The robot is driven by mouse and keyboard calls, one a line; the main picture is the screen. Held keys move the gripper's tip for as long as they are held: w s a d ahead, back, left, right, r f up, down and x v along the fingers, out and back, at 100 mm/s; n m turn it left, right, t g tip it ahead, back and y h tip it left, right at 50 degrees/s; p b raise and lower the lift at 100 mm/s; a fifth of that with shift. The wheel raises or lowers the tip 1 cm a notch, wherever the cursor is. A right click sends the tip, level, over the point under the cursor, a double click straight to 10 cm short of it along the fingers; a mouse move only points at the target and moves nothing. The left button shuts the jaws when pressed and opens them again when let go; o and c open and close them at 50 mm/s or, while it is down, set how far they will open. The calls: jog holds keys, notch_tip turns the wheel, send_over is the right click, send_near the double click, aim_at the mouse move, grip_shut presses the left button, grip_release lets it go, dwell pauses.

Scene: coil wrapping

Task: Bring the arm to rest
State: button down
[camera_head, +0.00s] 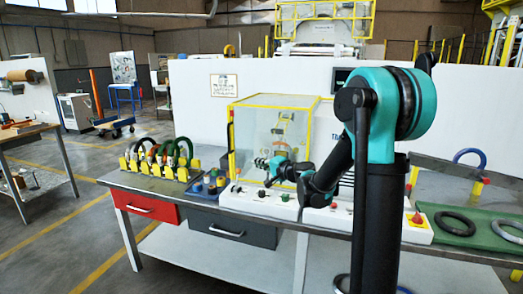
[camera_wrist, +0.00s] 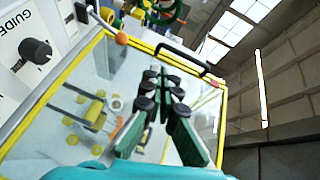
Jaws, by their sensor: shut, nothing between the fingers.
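My arm rises at the right of centre in the head view and bends down over the workbench (camera_head: 160,187). My gripper (camera_head: 264,163) is at its end, in front of the yellow-framed clear enclosure (camera_head: 250,127) and above the white control panel (camera_head: 262,200). In the wrist view my gripper (camera_wrist: 165,76) is shut and empty, its green and black fingers together. The enclosure's yellow frame and clear panel (camera_wrist: 85,90) lie behind the fingers there. I cannot tell how close the fingertips are to the panel.
Several coloured coils (camera_head: 165,153) stand on a yellow rack at the bench's left. Small coloured pieces (camera_head: 210,183) sit beside it. A green mat (camera_head: 455,214) with dark and grey rings lies at the right. A black knob (camera_wrist: 35,51) shows on a white panel in the wrist view.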

jog(key=s+d+f+n+g+h, duration=0.2)
jog(key=s+d+f, duration=0.5)
jog(key=s, duration=0.5)
jog(key=s+d+f+n+g+h, duration=0.2)
jog(key=s+d+f+h, duration=0.3)
jog(key=s, duration=0.7)
jog(key=s+d+f+n+g+h, duration=0.3)
jog(key=s+d+f, duration=0.5)
jog(key=s, duration=0.5)
jog(key=shift+d+f+g+h, duration=0.4)
jog(key=shift+d+g+h, duration=0.1)
jog(key=shift+d, duration=0.55)
jog(key=shift+w, duration=0.1)
